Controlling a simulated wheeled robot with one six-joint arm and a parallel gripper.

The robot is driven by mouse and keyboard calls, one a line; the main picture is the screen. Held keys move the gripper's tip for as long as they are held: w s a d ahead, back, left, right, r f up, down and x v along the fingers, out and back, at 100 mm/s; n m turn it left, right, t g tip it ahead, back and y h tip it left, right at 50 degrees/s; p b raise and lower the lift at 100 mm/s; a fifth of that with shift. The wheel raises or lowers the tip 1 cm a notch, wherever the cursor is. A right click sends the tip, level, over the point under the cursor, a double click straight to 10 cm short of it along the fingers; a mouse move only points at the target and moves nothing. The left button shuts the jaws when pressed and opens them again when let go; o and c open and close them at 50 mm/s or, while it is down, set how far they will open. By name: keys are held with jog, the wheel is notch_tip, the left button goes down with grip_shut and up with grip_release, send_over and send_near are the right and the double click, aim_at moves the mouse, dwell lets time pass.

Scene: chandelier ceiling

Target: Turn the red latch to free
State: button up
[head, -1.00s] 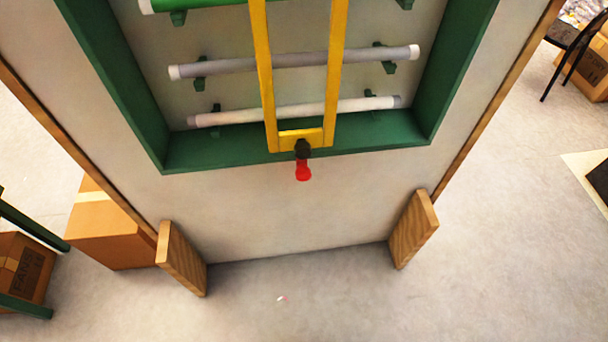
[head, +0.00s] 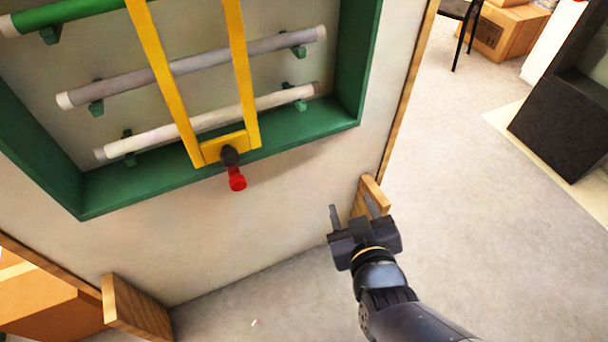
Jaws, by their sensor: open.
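The red latch (head: 236,179) hangs down from a black pivot (head: 229,156) at the bottom end of a yellow frame (head: 172,72). Its handle points downward, tilted slightly to the right in the head view. The yellow frame lies across a green-rimmed recess (head: 352,70) holding several tubes. My gripper (head: 353,211) is open and empty, to the right of the latch and lower in the picture. It is apart from the latch and overlaps a wooden foot of the panel in the picture.
The pale panel (head: 250,220) stands on wooden feet at left (head: 137,308) and right (head: 368,197). Cardboard boxes (head: 505,32) and a black cabinet (head: 570,120) stand at the upper right. Another box (head: 40,300) is at lower left.

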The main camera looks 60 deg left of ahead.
jog(key=s+a+n+g+y, duration=0.2)
jog(key=s+a+n, duration=0.15)
jog(key=s, duration=0.55)
jog(key=n+g+y+b, duration=0.1)
jog(key=n+g+y, duration=0.1)
send_near(240, 188)
jog(key=shift+m, duration=0.25)
jog(key=a+p, duration=0.1)
jog(key=a, duration=0.4)
jog(key=a+p, duration=0.1)
jog(key=a, duration=0.5)
jog(key=shift+w+f, duration=0.1)
jog(key=shift+w, duration=0.1)
jog(key=c, duration=1)
jog(key=shift+o, duration=0.2)
